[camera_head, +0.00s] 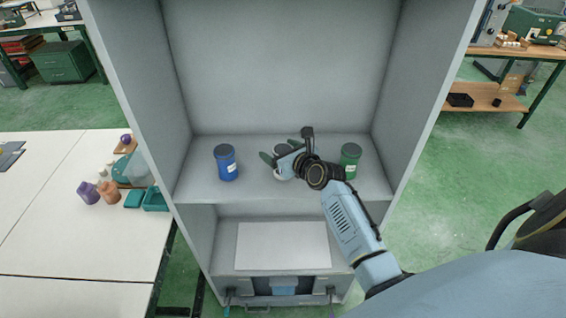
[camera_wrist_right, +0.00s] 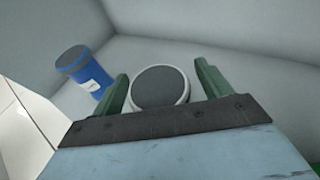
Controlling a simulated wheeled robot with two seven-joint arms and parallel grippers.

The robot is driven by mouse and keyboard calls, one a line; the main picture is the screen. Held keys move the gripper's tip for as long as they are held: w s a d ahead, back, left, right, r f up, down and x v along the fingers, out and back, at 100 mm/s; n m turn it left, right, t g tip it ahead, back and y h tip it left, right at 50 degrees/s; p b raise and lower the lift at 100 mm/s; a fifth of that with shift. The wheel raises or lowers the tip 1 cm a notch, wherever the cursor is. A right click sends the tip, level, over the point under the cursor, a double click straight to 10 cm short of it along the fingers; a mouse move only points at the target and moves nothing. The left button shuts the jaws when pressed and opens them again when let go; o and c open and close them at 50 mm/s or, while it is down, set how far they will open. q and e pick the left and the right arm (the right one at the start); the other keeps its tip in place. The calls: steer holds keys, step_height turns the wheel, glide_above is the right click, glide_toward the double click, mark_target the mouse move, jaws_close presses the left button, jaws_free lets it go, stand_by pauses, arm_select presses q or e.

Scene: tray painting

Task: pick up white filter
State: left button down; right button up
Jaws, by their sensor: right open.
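The white filter (camera_wrist_right: 160,87), a round white can with a dark grey top, stands on the cabinet shelf (camera_head: 240,197). In the head view the white filter (camera_head: 283,174) is mostly hidden behind my right gripper (camera_head: 279,155). In the right wrist view my right gripper (camera_wrist_right: 163,85) is open, with one green finger on each side of the filter. A small gap shows between the fingers and the filter, and nothing is gripped. My left gripper is not in view.
A blue can (camera_head: 227,163) stands left of the filter and a green can (camera_head: 349,160) stands right of it. Cabinet walls close in both sides and the back. A white panel (camera_head: 283,246) lies below the shelf. A white table (camera_head: 60,215) with bottles is at left.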

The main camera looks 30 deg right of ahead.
steer(key=shift+w, duration=0.15)
steer(key=c, duration=1.1)
